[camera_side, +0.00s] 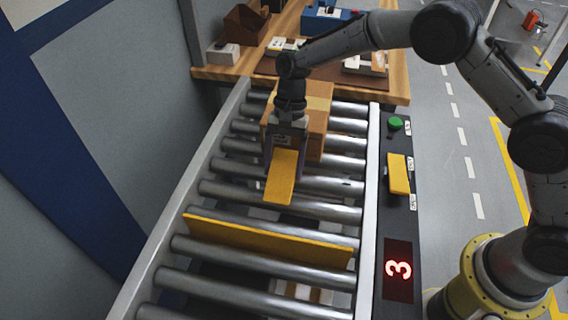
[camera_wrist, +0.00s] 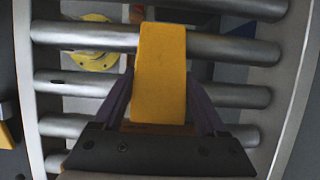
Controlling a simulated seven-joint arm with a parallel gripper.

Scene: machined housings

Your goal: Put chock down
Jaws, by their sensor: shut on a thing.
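The chock (camera_side: 281,180) is a flat yellow block held at the end of my gripper (camera_side: 287,150), above the rollers in the side view. In the wrist view, the chock (camera_wrist: 161,72) sits between the two dark fingers of my gripper (camera_wrist: 160,108) and reaches away over the rollers. My gripper is shut on it. In the side view the chock looks tilted, and I cannot tell whether its lower end touches a roller.
A cardboard box (camera_side: 314,127) stands on the conveyor just behind my gripper. A long yellow bar (camera_side: 265,243) crosses the rollers nearer the camera. The right rail carries a green button (camera_side: 395,123), a yellow block (camera_side: 398,174) and a display (camera_side: 398,270) reading 3.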

